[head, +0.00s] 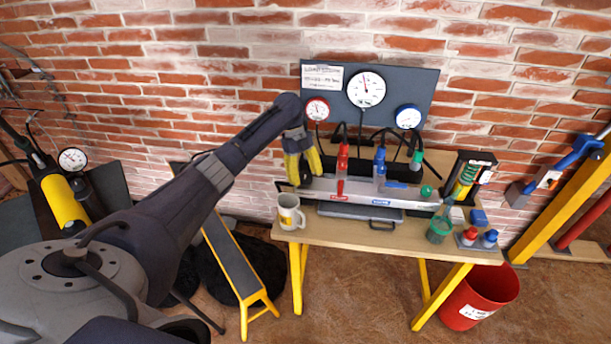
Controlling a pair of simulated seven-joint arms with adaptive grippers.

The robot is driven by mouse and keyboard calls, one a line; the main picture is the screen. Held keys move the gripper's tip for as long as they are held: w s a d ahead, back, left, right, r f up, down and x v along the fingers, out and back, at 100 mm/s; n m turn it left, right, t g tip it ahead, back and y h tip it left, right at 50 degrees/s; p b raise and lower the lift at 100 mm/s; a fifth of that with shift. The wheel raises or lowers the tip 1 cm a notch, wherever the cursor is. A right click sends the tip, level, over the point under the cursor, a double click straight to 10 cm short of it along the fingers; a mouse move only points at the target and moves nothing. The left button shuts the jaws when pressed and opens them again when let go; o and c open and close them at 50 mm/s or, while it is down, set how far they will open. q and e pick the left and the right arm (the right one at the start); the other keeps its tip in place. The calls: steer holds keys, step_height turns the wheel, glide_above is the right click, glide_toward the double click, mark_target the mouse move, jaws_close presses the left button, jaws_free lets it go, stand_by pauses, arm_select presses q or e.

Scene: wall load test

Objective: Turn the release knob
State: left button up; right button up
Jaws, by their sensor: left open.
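A grey metal manifold block (407,201) lies along the back of the wooden table. It carries a red-handled valve (342,165), a blue-handled valve (380,164) and a green-topped fitting (416,160). A round green knob (426,190) sits near its right end. I cannot tell for certain which part is the release knob; no label on it is readable. My left gripper (303,178), with yellow fingers, is at the left end of the block, pointing down, left of the red valve. It is open and seems empty; its fingertips are partly hidden. My right gripper is not in view.
A dark panel (404,82) with several gauges stands behind. A white mug (290,211) is at the wooden table's (345,233) left edge. A green cup (439,231) and small red and blue bottles stand at right. A red bin (480,293) is on the floor.

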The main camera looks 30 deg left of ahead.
arm_select(q)
steer(key=c, duration=1.2)
steer(key=shift+n, duration=0.3)
steer(key=shift+c, duration=0.2)
steer(key=n+t, duration=0.1)
steer(key=n, duration=0.2)
steer(key=shift+s+a, duration=0.1)
steer(key=n+t, duration=0.1)
steer(key=n, duration=0.1)
steer(key=n+t, duration=0.1)
steer(key=n, duration=0.2)
steer(key=shift+t, duration=0.3)
steer(key=n+t+y, duration=0.1)
steer(key=n, duration=0.4)
steer(key=n+t+y, duration=0.1)
steer(key=n, duration=0.3)
steer(key=shift+n+y, duration=0.3)
steer(key=shift+c, duration=0.2)
